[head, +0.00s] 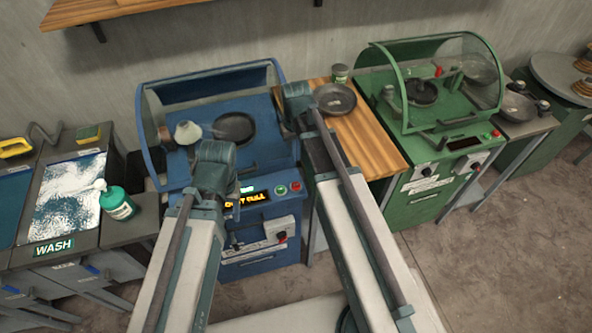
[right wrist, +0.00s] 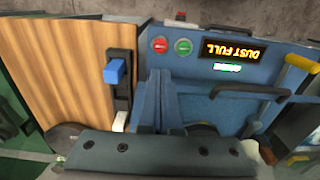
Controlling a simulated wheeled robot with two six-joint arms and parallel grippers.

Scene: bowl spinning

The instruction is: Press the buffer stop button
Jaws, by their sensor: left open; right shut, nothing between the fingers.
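The blue machine (head: 262,252) has a panel with a red stop-type button (head: 295,186) and a green button (head: 281,190) beside it. In the right wrist view, which is upside down, the red button (right wrist: 160,45) and green button (right wrist: 183,46) are clear, with a lit display (right wrist: 232,50) reading DUST FULL. My right gripper (right wrist: 162,74) is shut and empty, its tips just below the red button in that picture; I cannot tell whether they touch anything. In the head view my right wrist hides the fingers. My left gripper (head: 214,168) is open, in front of the blue machine.
A green machine (head: 430,190) with a clear hood and its own red button (head: 495,133) stands to the right. A wooden table (head: 365,140) with a metal bowl (head: 335,98) lies between the machines. A wash station (head: 68,195) with a green bottle (head: 117,203) is at left.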

